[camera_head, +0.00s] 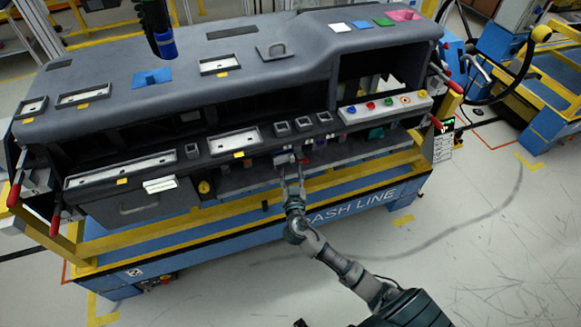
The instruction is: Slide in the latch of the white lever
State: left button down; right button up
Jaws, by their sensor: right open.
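My right gripper (292,170) reaches up to the lower front of the grey dashboard module (300,75). Its two fingers are spread apart. A small whitish part (284,158), which looks like the white lever, sits at the fingertips under the dashboard's lower edge. A small red part (305,161) is just to its right. The fingers partly cover this spot, and I cannot tell whether they touch the lever. The latch is too small to make out. My left gripper is not in view.
The dashboard rests on a blue and yellow stand (230,230) with a yellow rail along its front. A white button panel (385,106) is at right. Red-handled clamps (55,224) stick out at the ends. A black and blue tool (163,42) hangs above. The right floor is mostly clear.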

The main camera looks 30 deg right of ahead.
jog(key=v, duration=0.9)
jog(key=shift+s, duration=0.25)
jog(key=shift+a+f, duration=0.1)
jog(key=shift+f, duration=0.05)
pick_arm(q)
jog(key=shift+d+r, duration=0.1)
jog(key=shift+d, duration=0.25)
pick_arm(e)
jog(key=shift+d+f, duration=0.15)
jog(key=shift+d, duration=0.2)
